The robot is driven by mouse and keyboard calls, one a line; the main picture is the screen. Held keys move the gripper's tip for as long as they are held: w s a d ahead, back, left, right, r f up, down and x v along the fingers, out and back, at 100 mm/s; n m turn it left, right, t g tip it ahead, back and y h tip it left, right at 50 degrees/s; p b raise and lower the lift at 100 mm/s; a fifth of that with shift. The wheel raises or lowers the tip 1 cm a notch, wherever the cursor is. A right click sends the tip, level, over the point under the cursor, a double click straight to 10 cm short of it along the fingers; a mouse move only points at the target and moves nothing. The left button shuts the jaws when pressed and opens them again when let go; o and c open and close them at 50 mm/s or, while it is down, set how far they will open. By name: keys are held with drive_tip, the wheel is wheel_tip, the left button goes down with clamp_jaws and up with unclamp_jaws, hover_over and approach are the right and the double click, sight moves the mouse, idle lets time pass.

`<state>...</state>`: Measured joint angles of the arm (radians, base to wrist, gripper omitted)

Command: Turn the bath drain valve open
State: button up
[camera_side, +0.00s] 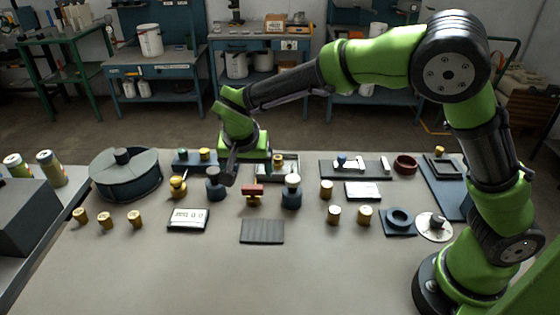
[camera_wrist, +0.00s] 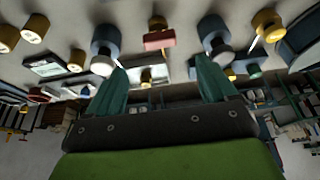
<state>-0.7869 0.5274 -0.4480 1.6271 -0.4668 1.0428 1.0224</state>
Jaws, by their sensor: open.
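A small valve-like fitting with a red crossbar on a brass body (camera_side: 253,193) stands mid-table. Its red bar also shows in the wrist view (camera_wrist: 158,39). A yellow fitting with a knob (camera_side: 178,186) stands to its left, nearer the round dark tank (camera_side: 125,178). No label shows which is the bath drain valve. My gripper (camera_side: 249,167) is open above the table, behind the red-barred fitting. In the wrist view my gripper's teal fingers (camera_wrist: 160,82) are apart, with nothing held between them. The red-barred fitting appears beyond the gap, untouched.
Two dark blue posts with pale caps (camera_side: 214,184) (camera_side: 291,191) flank the red-barred fitting closely. A grey ribbed pad (camera_side: 262,231) and a display panel (camera_side: 188,219) lie in front. Several brass pieces (camera_side: 334,214) stand to the right. The table's front is clear.

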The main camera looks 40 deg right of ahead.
sight(252, 187)
drive_tip(key=x, duration=0.9)
drive_tip(key=shift+w+f, duration=0.1)
drive_tip(key=shift+f, duration=0.1)
drive_tip(key=shift+c, duration=0.4)
drive_tip(key=c, duration=1)
